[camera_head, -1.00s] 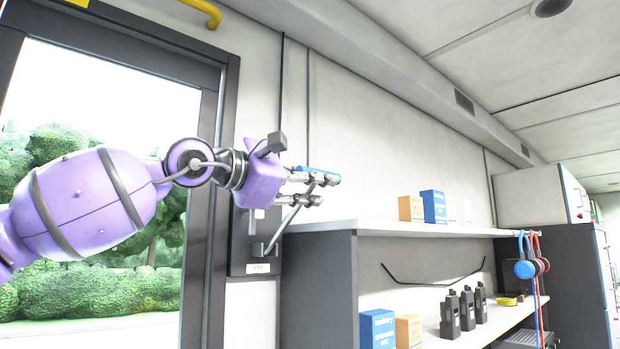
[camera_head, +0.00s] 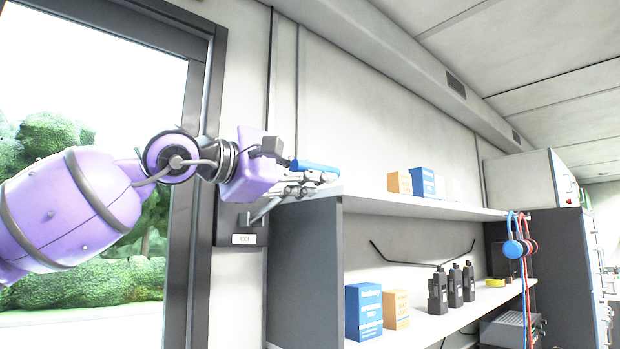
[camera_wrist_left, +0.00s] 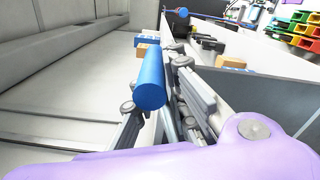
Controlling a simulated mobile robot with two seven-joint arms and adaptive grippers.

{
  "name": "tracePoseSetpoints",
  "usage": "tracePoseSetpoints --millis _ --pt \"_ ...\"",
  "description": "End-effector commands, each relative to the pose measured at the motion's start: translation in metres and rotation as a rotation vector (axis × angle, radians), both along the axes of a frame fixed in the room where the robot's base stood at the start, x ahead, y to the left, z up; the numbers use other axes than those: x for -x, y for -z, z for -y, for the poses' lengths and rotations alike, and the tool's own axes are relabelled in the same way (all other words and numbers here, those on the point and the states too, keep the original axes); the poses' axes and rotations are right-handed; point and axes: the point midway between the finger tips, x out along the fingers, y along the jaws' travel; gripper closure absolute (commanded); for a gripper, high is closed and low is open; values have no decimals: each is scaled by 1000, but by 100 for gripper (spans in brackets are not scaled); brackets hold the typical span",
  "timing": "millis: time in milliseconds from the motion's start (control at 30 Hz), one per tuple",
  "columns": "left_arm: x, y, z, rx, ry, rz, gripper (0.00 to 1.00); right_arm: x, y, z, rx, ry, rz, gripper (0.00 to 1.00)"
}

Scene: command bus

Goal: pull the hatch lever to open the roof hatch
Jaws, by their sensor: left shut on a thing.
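The hatch lever is a grey bar rising from a dark wall plate (camera_head: 242,238) and ending in a blue handle (camera_head: 315,166). In the left wrist view the blue handle (camera_wrist_left: 151,82) stands between the finger links. My left gripper (camera_head: 312,184), on the purple arm from the left, is shut on the lever near its handle. The fingers hide part of the bar. The lever slants up to the right from the plate. My right gripper is not in view. The roof hatch cannot be made out.
A shelf unit (camera_head: 305,265) stands just right of the lever, its upper board (camera_head: 430,208) close below the gripper. It holds boxes (camera_head: 424,182) and black radios (camera_head: 453,285). A window is behind the arm.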

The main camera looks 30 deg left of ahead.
Motion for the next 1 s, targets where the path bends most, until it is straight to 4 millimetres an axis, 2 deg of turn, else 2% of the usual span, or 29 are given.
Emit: tracePoseSetpoints --millis 100,133,267,667,867,1000 --pt "-1 5 2 -2 5 -11 100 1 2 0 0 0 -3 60" --pt "-1 5 3 -1 4 -11 82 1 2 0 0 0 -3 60" --pt "-1 5 2 -2 4 -10 67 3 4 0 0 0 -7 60" --pt "3 3 0 1 3 -7 67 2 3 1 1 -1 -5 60" --pt "23 2 -5 5 8 -3 67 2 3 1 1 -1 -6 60" --pt "49 3 -12 4 8 -5 67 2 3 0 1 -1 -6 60"
